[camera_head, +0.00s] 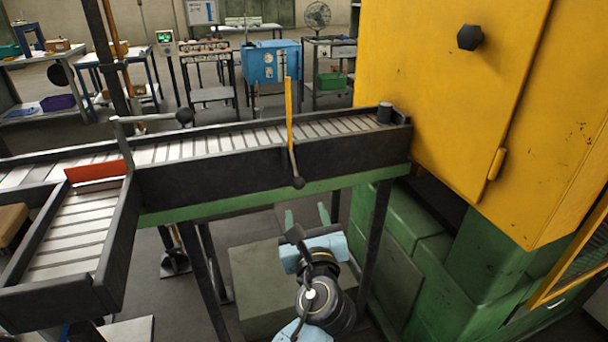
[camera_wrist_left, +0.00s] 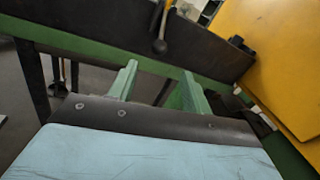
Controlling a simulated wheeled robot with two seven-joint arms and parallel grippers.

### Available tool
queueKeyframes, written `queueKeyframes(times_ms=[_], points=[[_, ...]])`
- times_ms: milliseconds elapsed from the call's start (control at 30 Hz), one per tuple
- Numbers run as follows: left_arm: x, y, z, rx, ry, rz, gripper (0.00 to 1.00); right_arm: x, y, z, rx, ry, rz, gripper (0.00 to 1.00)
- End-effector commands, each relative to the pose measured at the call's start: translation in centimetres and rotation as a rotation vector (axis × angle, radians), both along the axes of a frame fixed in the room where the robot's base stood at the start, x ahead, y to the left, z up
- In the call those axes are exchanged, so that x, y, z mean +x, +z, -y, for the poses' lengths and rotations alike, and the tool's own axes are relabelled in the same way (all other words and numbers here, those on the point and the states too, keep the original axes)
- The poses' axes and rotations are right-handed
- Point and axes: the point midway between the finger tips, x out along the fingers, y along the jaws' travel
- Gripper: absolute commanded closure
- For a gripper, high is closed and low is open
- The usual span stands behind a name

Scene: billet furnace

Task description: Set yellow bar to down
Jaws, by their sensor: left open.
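The yellow bar (camera_head: 289,112) stands upright at the near side wall of the roller conveyor in the head view. A dark lever with a round knob (camera_head: 298,182) hangs from its lower end over the wall's outer face. In the left wrist view the bar's lower part (camera_wrist_left: 168,5) and the knob (camera_wrist_left: 159,46) show at the top. My left gripper (camera_head: 305,214) is open and empty, below and apart from the knob, under the conveyor's green edge. Its two green fingers (camera_wrist_left: 158,84) point toward the conveyor. My right gripper is not in view.
The roller conveyor (camera_head: 215,180) runs across, with a side branch (camera_head: 70,235) at left and a red plate (camera_head: 96,171) at their junction. Another lever (camera_head: 184,116) sits there. The yellow furnace (camera_head: 440,110) stands at right above green blocks (camera_head: 420,270). Conveyor legs flank my arm.

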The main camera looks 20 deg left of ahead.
Motion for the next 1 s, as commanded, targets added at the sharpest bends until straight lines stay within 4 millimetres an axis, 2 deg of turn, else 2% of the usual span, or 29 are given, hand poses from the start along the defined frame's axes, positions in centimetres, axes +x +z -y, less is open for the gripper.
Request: queueKeyframes(times_ms=[100, 233, 267, 333, 533, 700, 1000], points=[[1.8, -0.1, -0.8, -0.001, 0.001, 0.001, 0.51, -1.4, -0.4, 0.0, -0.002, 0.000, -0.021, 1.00], [4.4, -0.1, -1.9, -0.001, 0.000, 0.001, 0.51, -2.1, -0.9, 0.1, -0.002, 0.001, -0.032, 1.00], [5.0, -0.1, -2.1, -0.001, 0.000, 0.000, 0.51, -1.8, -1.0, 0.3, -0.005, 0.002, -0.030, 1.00], [6.4, -0.1, -2.7, -0.001, -0.001, 0.001, 0.51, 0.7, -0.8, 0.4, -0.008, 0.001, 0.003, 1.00], [9.7, -0.2, -4.1, -0.002, -0.002, -0.001, 0.51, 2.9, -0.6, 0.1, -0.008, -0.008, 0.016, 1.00], [11.1, -0.2, -4.8, -0.003, -0.002, -0.002, 0.51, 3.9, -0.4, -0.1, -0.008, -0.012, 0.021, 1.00], [11.6, -0.2, -4.9, -0.004, -0.003, -0.002, 0.51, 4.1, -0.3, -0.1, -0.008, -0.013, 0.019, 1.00]])
